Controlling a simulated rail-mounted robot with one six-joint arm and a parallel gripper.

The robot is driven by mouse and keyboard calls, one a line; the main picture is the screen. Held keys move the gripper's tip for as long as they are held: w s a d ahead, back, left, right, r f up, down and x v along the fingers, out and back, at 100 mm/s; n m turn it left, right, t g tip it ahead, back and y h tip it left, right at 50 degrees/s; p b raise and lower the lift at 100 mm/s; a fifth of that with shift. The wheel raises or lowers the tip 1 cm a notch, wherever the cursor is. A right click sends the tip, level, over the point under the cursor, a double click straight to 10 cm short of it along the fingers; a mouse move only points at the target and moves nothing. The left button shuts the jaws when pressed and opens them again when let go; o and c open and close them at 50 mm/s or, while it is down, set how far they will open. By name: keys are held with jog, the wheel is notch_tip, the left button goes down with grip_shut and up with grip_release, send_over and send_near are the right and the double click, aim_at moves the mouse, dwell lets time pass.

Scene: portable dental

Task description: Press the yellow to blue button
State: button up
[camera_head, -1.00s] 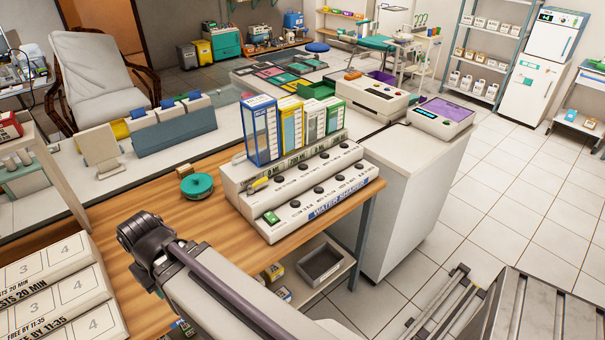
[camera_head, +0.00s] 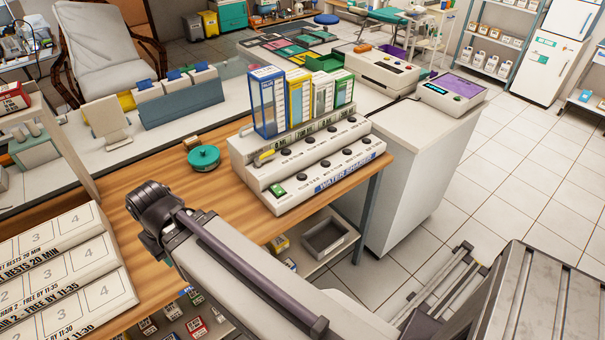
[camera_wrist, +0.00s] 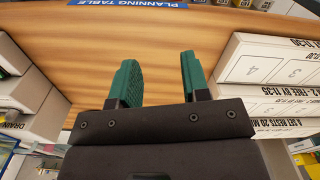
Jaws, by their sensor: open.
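A white stepped machine (camera_head: 308,160) with a blue "WATER SHARE" label stands on the wooden table, in the head view. It has rows of black round buttons (camera_head: 325,163) with small printed labels, and a green button (camera_head: 277,190) at its front left. The labels are too small to tell surely which button is yellow to blue. Tall blue (camera_head: 268,103), yellow (camera_head: 298,98) and other coloured containers stand on its back. My gripper (camera_wrist: 158,72) shows in the wrist view with two green fingers apart and nothing between them, over the wooden table. The head view does not show the fingers.
White stepped blocks with numbered panels (camera_head: 65,270) stand at the lower left. A teal round object (camera_head: 204,158) lies on the wooden table (camera_head: 215,200), left of the machine. A white cabinet (camera_head: 410,170) stands to its right. Bare wood lies in front of the machine.

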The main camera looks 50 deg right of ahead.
dwell(0.3)
grip_shut()
dwell(1.6)
